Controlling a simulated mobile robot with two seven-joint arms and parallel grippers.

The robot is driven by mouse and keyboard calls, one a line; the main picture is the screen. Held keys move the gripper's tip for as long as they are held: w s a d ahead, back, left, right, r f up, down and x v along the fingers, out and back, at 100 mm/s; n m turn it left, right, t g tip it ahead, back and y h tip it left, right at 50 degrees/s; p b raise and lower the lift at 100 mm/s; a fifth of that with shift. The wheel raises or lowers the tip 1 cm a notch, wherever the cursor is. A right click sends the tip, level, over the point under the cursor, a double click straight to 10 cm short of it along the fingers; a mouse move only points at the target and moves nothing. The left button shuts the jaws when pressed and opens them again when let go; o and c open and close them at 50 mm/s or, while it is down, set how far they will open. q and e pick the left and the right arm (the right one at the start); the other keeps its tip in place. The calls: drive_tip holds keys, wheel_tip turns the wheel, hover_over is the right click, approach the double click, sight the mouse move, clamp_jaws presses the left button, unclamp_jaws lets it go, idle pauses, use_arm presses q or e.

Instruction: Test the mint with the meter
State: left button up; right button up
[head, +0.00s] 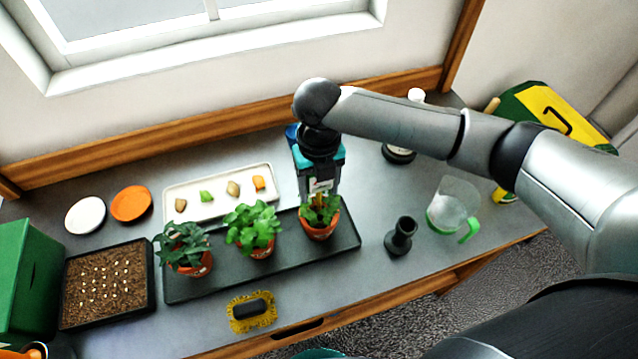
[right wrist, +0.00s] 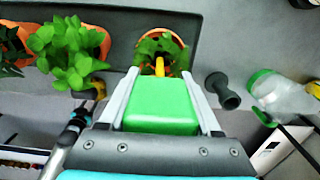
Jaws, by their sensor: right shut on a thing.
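My right gripper (head: 322,186) points down over the right-hand potted plant (head: 318,230) and is shut on the meter. In the right wrist view the meter (right wrist: 160,104) is a green block between the fingers, with a yellow probe pointing at the right-hand pot (right wrist: 149,52). The probe tip is among the leaves; whether it is in the soil I cannot tell. The middle plant (head: 250,226) has bright, broad leaves; the left plant (head: 183,246) is darker. Labels on the pots are too small to read, so I cannot tell which is the mint. My left gripper is not in view.
The pots stand on a black tray (head: 345,240). Behind is a white tray (head: 215,211) with several small pieces. A seed tray (head: 107,315) is at left and a yellow brush (head: 251,311) in front. A black cup-like object (head: 401,237) and clear jug (head: 452,206) stand right.

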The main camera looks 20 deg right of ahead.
sight(319, 210)
drive_tip(key=shift+f, duration=0.25)
idle(0.4)
drive_tip(key=shift+f, duration=0.45)
drive_tip(key=shift+f, duration=0.25)
idle(0.3)
drive_tip(key=shift+f, duration=0.35)
drive_tip(key=shift+f+b, duration=0.35)
idle(0.3)
drive_tip(key=shift+f, duration=0.25)
drive_tip(key=shift+f, duration=0.1)
idle(0.4)
drive_tip(key=shift+f, duration=0.5)
drive_tip(key=shift+f+b, duration=0.25)
drive_tip(key=shift+b, duration=0.1)
